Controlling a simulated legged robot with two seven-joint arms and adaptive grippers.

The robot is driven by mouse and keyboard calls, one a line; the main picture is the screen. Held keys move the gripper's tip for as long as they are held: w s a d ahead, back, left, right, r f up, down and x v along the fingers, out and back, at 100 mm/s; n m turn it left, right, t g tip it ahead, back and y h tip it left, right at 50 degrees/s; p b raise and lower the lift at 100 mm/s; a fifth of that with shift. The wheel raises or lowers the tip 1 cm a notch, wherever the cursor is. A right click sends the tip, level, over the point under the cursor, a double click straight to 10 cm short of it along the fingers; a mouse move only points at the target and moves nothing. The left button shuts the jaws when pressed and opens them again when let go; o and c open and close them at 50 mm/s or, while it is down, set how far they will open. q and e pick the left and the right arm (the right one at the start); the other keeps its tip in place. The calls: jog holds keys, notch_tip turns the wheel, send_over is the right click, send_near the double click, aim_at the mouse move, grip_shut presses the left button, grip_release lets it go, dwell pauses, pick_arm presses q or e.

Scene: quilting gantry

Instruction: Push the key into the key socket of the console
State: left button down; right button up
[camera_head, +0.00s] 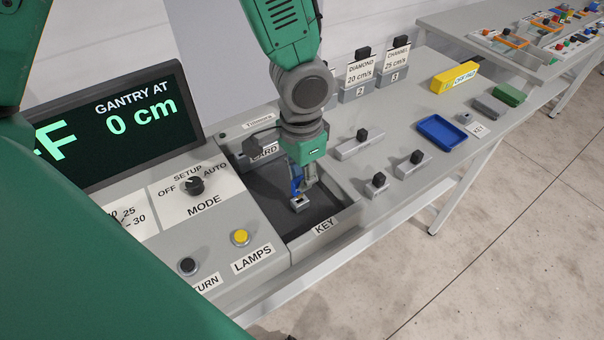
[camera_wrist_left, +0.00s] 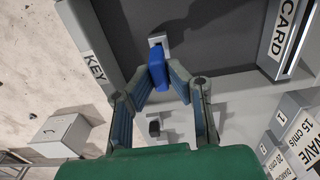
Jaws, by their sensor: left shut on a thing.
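My left gripper (camera_head: 301,188) reaches down over the dark recess labelled KEY at the front of the console (camera_head: 245,310). It is shut on the blue key (camera_wrist_left: 158,72), which points away from the fingers in the left wrist view. The key shows only as a small blue piece between the fingers in the head view (camera_head: 296,184). The key socket (camera_head: 299,204) is a small grey block with a slot, standing in the recess; it also shows in the wrist view (camera_wrist_left: 158,38). The key's far end overlaps the socket's near side; I cannot tell whether it is inside the slot.
The CARD slot (camera_head: 264,152) lies at the back of the recess. The mode knob (camera_head: 195,186), yellow lamp button (camera_head: 240,237) and black button (camera_head: 188,266) are left of it. An empty blue tray (camera_head: 441,132) and a yellow box (camera_head: 455,77) stand to the right.

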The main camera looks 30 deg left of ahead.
aim_at(302, 177)
pick_arm(q)
jog(key=shift+f+b, duration=0.85)
jog(key=shift+f, duration=0.55)
jog(key=c, duration=1.5)
grip_release()
jog(key=shift+r, duration=0.1)
jog(key=shift+r, duration=0.4)
notch_tip(302, 177, up, 10)
jog(key=shift+w+r, duration=0.1)
jog(key=shift+r, duration=0.45)
